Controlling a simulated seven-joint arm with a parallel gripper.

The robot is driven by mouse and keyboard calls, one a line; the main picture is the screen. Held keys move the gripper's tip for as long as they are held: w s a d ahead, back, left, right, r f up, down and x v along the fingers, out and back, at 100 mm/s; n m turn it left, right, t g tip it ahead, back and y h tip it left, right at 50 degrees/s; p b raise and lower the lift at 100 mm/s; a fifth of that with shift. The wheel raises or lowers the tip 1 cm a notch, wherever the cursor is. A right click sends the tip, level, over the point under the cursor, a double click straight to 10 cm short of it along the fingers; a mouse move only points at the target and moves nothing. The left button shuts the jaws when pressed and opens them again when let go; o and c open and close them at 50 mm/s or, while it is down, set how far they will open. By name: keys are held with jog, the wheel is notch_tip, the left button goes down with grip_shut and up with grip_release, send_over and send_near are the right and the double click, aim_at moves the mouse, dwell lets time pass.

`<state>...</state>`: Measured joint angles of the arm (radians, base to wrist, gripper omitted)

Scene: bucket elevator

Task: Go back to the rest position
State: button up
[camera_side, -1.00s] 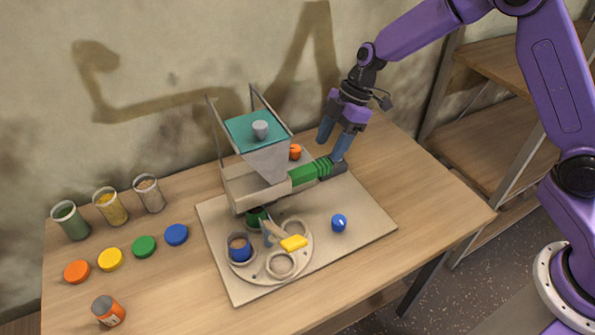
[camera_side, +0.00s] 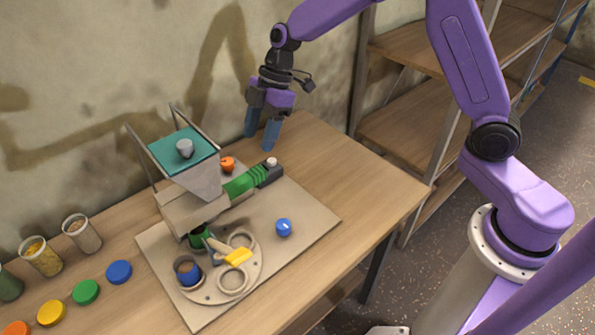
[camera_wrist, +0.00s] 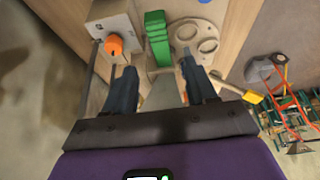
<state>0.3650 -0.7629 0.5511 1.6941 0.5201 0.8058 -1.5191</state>
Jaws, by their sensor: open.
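My gripper (camera_side: 262,140) is open and empty, with its blue fingers pointing down. It hangs above and behind the dark end of the green motor (camera_side: 241,185), apart from it. A whitish button (camera_side: 271,162) shows on that end. In the wrist view the two fingers of my gripper (camera_wrist: 160,85) are spread, with the green motor (camera_wrist: 157,40) beyond them. The bucket elevator machine has a teal-topped hopper (camera_side: 180,150) and stands on a pale board (camera_side: 300,222).
An orange knob (camera_side: 227,163) sits behind the motor. A blue knob (camera_side: 284,228) is on the board. Jars and coloured lids stand at left. The table's right side (camera_side: 350,165) is clear.

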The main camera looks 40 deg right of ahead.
jog(key=s+d+r+m+h, duration=0.1)
jog(key=s+d, duration=0.3)
jog(key=s, duration=0.7)
jog(key=s+d+r+m+h, duration=0.1)
jog(key=s+d, duration=0.3)
jog(key=s, duration=0.7)
jog(key=s+d+r+m+h, duration=0.2)
jog(key=s+d, duration=0.3)
jog(key=s, duration=0.6)
jog(key=shift+r+m, duration=0.3)
jog(key=shift+m, duration=0.4)
jog(key=shift+d, duration=0.1)
